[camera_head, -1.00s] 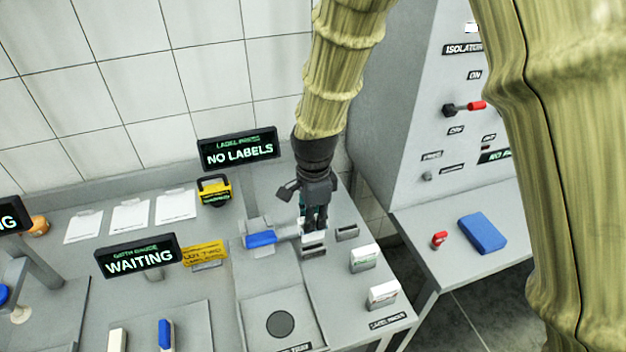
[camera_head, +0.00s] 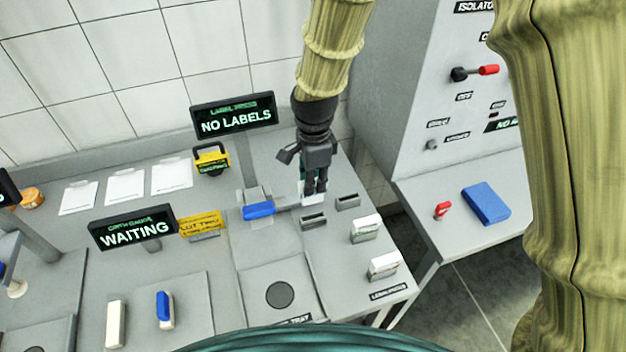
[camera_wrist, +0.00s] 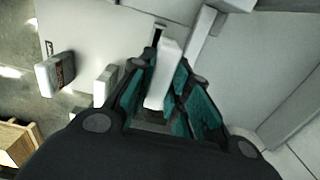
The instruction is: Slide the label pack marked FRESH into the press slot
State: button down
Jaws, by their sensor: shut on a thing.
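My gripper (camera_head: 315,192) is shut on a white label pack, which shows between the teal fingers in the wrist view (camera_wrist: 163,80). No word on the pack can be read, so I cannot tell whether it is the FRESH one. In the head view the gripper points down over the bench, just right of the label press's blue handle (camera_head: 258,211) and below its NO LABELS screen (camera_head: 234,116). A narrow dark opening (camera_wrist: 158,36) shows beyond the pack's far end in the wrist view. I cannot tell whether it is the press slot; the fingers hide the pack's lower end in the head view.
Two empty holders (camera_head: 314,222) (camera_head: 347,202) stand in front of my gripper. Two other white packs (camera_head: 366,228) (camera_head: 384,265) stand nearer the bench's front right. A yellow tag (camera_head: 202,226), a WAITING screen (camera_head: 135,229) and a grey cabinet (camera_head: 432,100) stand around.

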aim_at(313, 196)
jog(key=shift+f, duration=0.4)
jog(key=shift+s+f+b, duration=0.2)
jog(key=shift+s+b, duration=0.05)
jog(key=shift+b, duration=0.25)
notch_tip(313, 196, down, 3)
jog(key=shift+s+r+b, duration=0.15)
jog(key=shift+b, duration=0.85)
jog(key=shift+s+r, duration=0.1)
jog(key=shift+s, duration=0.05)
jog(key=shift+s+r, duration=0.15)
